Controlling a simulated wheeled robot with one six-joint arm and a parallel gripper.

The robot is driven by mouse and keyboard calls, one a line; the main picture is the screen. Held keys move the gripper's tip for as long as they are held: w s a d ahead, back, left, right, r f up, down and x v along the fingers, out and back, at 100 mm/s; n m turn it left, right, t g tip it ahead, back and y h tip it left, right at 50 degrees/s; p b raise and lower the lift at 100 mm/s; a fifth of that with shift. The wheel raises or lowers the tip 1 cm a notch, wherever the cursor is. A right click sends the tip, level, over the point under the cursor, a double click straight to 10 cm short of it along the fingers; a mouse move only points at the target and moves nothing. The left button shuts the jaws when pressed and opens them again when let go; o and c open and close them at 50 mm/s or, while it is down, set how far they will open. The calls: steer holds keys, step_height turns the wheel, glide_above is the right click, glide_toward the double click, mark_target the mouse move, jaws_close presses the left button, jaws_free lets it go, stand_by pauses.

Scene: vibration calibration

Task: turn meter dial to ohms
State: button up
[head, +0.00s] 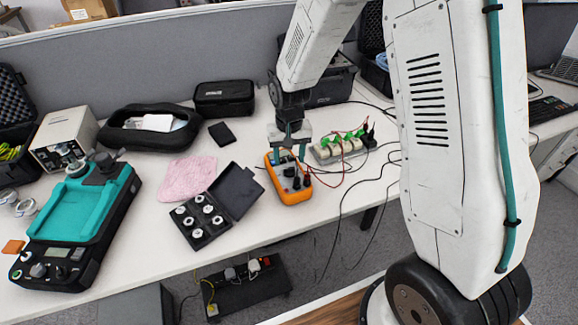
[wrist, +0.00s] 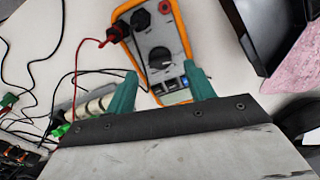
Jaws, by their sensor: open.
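The orange multimeter (head: 291,184) lies on the white table, with its dark round dial (wrist: 159,60) facing up in the wrist view. The dial's pointer setting is too small to read. Red and black leads plug into one end of the meter. My gripper (head: 289,152) is above the meter's far end in the head view. In the wrist view the two green fingers (wrist: 161,88) are spread apart, on either side of the meter's display end, with nothing held between them. The dial lies beyond the fingertips in that view.
A power strip with green plugs (head: 342,148) and loose cables lie right of the meter. An open black case of weights (head: 205,213) and a pink cloth (head: 188,178) lie left. A teal-topped device (head: 79,219) stands far left. The grey partition (head: 180,62) rises behind.

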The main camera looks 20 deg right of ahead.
mark_target(289, 169)
steer(key=shift+f, duration=2.1)
steer(key=c, duration=1)
steer(key=shift+o, duration=0.2)
steer(key=shift+m, duration=0.3)
steer(key=m, duration=0.3)
steer(key=shift+a+m, duration=0.1)
steer(key=shift+m, duration=1.9)
